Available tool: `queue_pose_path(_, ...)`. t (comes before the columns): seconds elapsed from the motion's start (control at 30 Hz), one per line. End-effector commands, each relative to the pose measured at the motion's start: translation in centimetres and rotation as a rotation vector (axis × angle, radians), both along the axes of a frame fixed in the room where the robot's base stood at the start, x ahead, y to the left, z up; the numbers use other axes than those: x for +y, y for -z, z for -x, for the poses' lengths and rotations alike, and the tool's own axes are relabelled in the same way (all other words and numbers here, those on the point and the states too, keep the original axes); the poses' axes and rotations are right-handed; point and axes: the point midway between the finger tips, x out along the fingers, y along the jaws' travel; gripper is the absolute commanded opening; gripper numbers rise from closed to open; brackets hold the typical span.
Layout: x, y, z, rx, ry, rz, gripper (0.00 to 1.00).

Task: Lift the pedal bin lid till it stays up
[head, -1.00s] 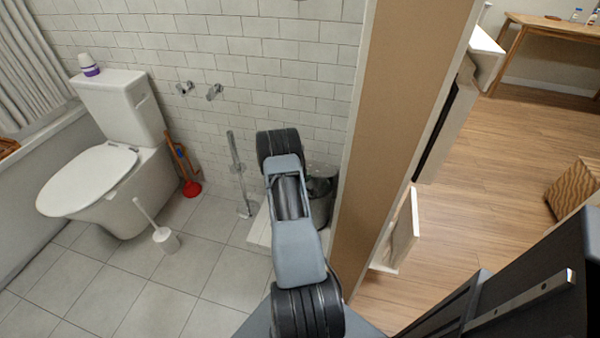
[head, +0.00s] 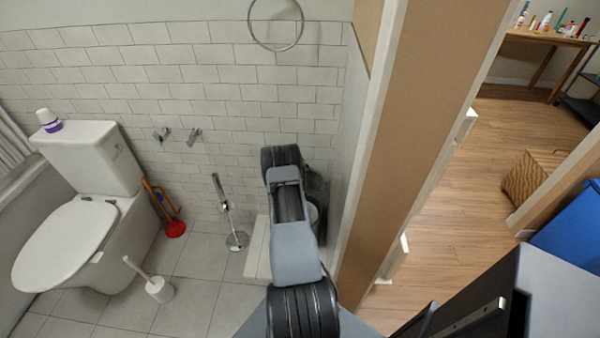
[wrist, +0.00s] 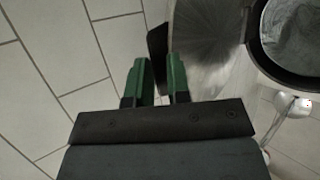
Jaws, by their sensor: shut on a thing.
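The pedal bin (head: 314,212) stands by the wall in the head view, mostly hidden behind my arm. In the wrist view its dark-rimmed opening (wrist: 282,76) shows at the upper right, with a grey inside. The brushed metal lid (wrist: 208,40) is raised off the opening and tilted; its exact angle is unclear. A black tab (wrist: 157,45) sits at the lid's near edge. My gripper (wrist: 158,68) has green fingers, which are shut on this tab. In the head view the fingers are hidden behind my arm.
A wall end (head: 390,150) stands close to the right of my arm. A chrome stand (head: 228,210), toilet brush (head: 158,285), plunger (head: 172,222) and toilet (head: 85,215) are to the left. Tiled floor (head: 200,295) between them is clear.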

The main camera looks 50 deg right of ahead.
Motion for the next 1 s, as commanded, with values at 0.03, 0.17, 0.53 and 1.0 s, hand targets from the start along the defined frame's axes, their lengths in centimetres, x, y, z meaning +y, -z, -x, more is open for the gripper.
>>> queue_pose_path(0.03,-0.6,-0.4,-0.2,-0.008,0.004,0.003,0.00)
queue_pose_path(0.17,-1.7,-0.5,-0.3,-0.007,0.006,0.004,0.00)
queue_pose_path(0.53,-2.8,-0.5,-0.3,-0.005,0.011,0.000,0.00)
queue_pose_path(1.0,-2.8,-0.4,-0.2,-0.003,0.011,-0.001,0.31)
